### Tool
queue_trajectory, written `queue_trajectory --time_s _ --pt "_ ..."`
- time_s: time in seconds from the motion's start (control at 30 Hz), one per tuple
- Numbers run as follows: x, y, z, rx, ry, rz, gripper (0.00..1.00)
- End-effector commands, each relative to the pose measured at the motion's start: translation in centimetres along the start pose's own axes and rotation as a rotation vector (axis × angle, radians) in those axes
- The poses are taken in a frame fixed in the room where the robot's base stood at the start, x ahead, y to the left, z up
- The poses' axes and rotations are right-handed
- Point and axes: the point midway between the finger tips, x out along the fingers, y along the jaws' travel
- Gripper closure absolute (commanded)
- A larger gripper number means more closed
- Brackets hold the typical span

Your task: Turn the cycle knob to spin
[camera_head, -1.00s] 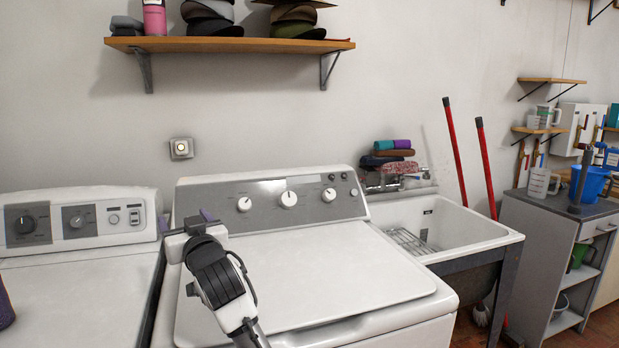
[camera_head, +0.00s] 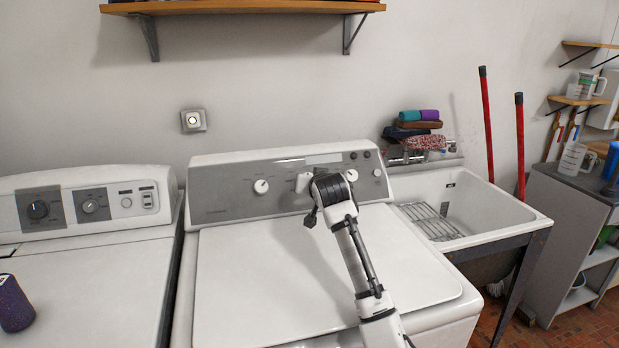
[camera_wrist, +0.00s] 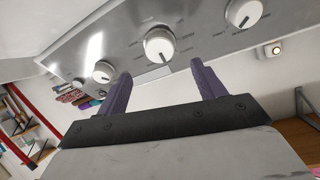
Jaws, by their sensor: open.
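The washer's grey control panel (camera_head: 235,195) carries white knobs with dark pointers. The left knob (camera_head: 261,186) is clear in the head view, and the right knob (camera_head: 351,175) is just past my wrist. The middle knob (camera_wrist: 160,45) shows in the wrist view, ahead of and between my gripper's purple fingers. My gripper (camera_wrist: 161,72) is open and empty, its fingertips apart from that knob. In the head view my wrist hides the fingers and most of the middle knob area. The knob labels are too small to read, so I cannot tell which is the cycle knob.
The washer's flat white lid (camera_head: 260,270) lies below the panel. A second machine (camera_head: 90,270) with its own knobs stands left, a purple container (camera_head: 14,305) on it. A utility sink (camera_head: 480,210) is at right. A wooden shelf (camera_head: 240,8) is above.

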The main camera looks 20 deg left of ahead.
Motion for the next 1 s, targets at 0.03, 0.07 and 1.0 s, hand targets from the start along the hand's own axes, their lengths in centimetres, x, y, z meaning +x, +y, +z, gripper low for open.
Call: queue_trajectory --time_s 0.03,0.07,1.0 --pt "0.9 0.0 -0.3 -0.001 -0.003 0.002 0.31" --pt "1.4 -0.1 -0.3 -0.001 -0.003 0.001 0.31" --pt "8.6 -0.1 0.0 -0.001 0.001 -0.001 0.32"
